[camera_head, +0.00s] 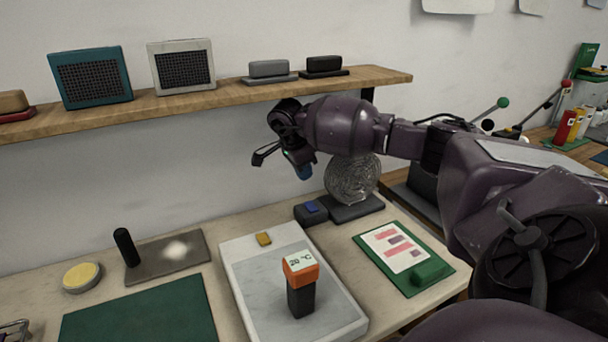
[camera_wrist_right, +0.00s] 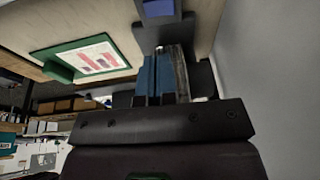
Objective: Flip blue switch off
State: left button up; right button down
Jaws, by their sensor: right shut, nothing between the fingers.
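The blue switch (camera_head: 311,207) sits on top of a small dark box (camera_head: 309,217) at the back of the table, beside a round wire-caged fan (camera_head: 352,180) on a dark base. Which way the switch is tipped is too small to tell. In the right wrist view the blue switch (camera_wrist_right: 158,8) shows at the top edge, past the fingertips. My right gripper (camera_head: 304,172) is above the switch, pointing down, with a clear gap between them. Its blue-padded fingers (camera_wrist_right: 155,72) are together and hold nothing. My left gripper is not in view.
A green clipboard (camera_head: 438,262) lies at right. The wooden shelf (camera_head: 200,109) runs along the wall behind my right gripper. A black upright handle (camera_head: 126,247) stands on a grey plate at left.

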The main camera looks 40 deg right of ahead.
aim_at(309, 202)
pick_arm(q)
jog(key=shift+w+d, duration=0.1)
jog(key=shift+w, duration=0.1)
pick_arm(e)
jog(key=shift+f, duration=0.1)
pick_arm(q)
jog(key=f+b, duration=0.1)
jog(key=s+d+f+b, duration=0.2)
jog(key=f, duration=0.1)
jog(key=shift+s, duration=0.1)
pick_arm(e)
jog(key=s+n+t, duration=0.1)
jog(key=n, duration=0.5)
jog(key=s+d+n+t+y, duration=0.1)
jog(key=n, duration=0.5)
jog(key=s+d+n+t+y, duration=0.1)
jog(key=n+t, duration=0.1)
jog(key=n, duration=0.4)
pick_arm(q)
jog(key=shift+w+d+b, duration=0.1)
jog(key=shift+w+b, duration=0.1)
jog(key=shift+b, duration=0.1)
pick_arm(e)
jog(key=x, duration=0.9)
jog(key=shift+w+f, duration=0.3)
